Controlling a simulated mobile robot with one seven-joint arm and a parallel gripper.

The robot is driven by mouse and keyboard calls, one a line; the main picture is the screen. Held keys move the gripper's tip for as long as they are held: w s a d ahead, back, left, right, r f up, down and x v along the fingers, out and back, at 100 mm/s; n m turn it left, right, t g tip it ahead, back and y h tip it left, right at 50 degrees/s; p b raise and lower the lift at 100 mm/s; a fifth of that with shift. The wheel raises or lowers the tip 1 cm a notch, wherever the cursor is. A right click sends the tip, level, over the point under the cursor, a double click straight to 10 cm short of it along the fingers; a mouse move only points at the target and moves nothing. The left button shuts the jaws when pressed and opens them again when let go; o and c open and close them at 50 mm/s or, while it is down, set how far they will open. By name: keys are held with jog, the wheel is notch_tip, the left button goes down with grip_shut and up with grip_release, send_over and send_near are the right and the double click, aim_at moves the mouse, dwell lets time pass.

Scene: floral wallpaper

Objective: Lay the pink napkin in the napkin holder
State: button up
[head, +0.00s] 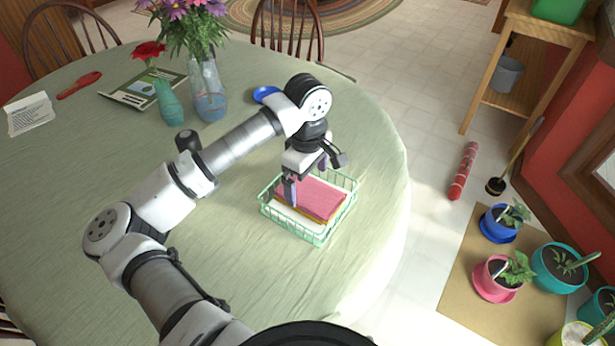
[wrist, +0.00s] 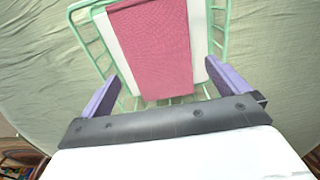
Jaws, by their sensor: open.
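The pink napkin (head: 312,197) lies flat inside the green wire napkin holder (head: 321,238), on top of a white layer (head: 290,217) and a thin yellowish edge. In the wrist view the pink napkin (wrist: 152,45) lies across the white layer (wrist: 202,35) within the holder's green wire rim (wrist: 85,40). My gripper (head: 308,182) is just above the holder. Its two purple fingers are apart, one on either side of the napkin's near end in the wrist view (wrist: 165,88), with nothing clearly held between them.
The holder stands near the right edge of the round table (head: 230,280) with its pale green cloth. A blue dish (head: 266,94), a glass vase (head: 208,95) with flowers and a teal vase (head: 168,104) stand farther back. The cloth left of the holder is clear.

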notch_tip(320, 180, up, 9)
jog(key=p, duration=0.3)
dwell(0.5)
jog(key=shift+f, duration=0.1)
dwell(0.6)
